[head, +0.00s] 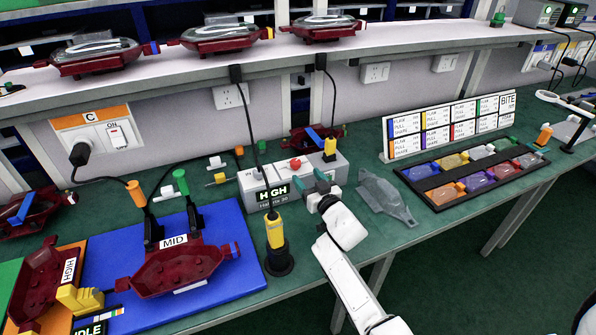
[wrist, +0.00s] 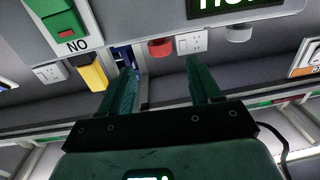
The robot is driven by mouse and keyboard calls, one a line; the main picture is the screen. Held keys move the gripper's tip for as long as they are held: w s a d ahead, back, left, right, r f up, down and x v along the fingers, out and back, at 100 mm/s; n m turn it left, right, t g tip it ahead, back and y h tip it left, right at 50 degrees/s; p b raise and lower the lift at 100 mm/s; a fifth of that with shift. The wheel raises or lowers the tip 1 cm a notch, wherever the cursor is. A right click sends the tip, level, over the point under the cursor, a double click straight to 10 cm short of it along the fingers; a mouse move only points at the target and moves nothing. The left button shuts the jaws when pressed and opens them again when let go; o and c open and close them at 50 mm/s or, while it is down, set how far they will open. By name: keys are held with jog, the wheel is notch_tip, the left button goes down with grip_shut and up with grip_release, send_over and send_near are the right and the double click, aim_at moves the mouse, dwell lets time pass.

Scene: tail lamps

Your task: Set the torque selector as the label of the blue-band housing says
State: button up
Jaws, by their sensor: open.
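The grey controller box (head: 326,172) stands on the bench, and its display (head: 273,192) reads HIGH. A red knob (head: 295,163) is on its top; in the wrist view a red knob (wrist: 160,48) and a grey knob (wrist: 238,33) show. I cannot tell which is the torque selector.
A yellow driver (head: 274,232) stands in a black holder in front of the box. Another red housing (head: 45,283) labelled HIGH is at far left. A parts tray (head: 437,192) and label boards (head: 447,128) are at right.

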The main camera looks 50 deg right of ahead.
aim_at(298, 166)
jog(key=b+x, duration=0.2)
jog(key=x, duration=0.5)
jog(key=c, duration=1)
